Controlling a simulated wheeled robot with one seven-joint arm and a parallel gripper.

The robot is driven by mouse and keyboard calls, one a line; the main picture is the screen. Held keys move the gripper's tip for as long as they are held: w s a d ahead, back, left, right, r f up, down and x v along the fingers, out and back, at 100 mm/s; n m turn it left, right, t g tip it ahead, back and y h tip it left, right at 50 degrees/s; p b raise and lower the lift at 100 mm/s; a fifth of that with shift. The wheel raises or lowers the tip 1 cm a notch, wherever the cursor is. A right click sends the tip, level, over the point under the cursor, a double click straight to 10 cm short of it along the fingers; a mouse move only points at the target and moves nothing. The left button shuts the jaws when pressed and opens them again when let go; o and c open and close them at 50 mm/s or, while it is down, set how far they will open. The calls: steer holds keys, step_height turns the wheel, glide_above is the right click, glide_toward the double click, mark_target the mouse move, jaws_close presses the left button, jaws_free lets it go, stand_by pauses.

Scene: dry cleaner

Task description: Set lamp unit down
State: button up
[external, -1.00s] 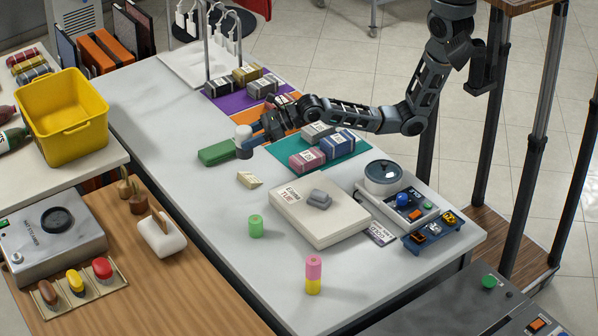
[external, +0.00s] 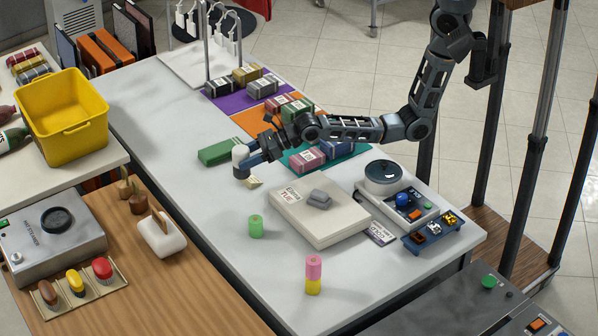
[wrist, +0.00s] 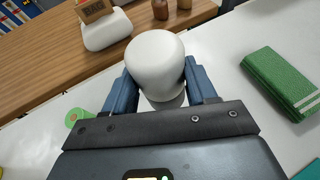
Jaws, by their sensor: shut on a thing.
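In the wrist view the lamp unit's white dome (wrist: 156,62) sits between my two blue fingers (wrist: 160,88). Its lower end is mostly hidden by my gripper. I cannot tell whether its base touches the table.
A green cylinder (external: 256,227), a box labelled TUE (external: 320,215) and a pink-yellow stack (external: 313,275) stand nearer. The table's left part is clear.

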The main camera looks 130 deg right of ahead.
steer(key=shift+w+a+f, duration=0.75)
steer(key=shift+a+f, duration=0.05)
steer(key=shift+f, duration=0.55)
steer(key=shift+w+a+f, duration=0.7)
steer(key=shift+a+f, duration=0.15)
steer(key=shift+f, duration=0.45)
steer(key=shift+w+a+f, duration=0.75)
steer(key=shift+a+f, duration=0.05)
steer(key=shift+f, duration=0.55)
steer(key=shift+f, duration=0.15)
steer(key=o, duration=1.2)
steer(key=v, duration=1.2)
steer(key=shift+a, duration=0.1)
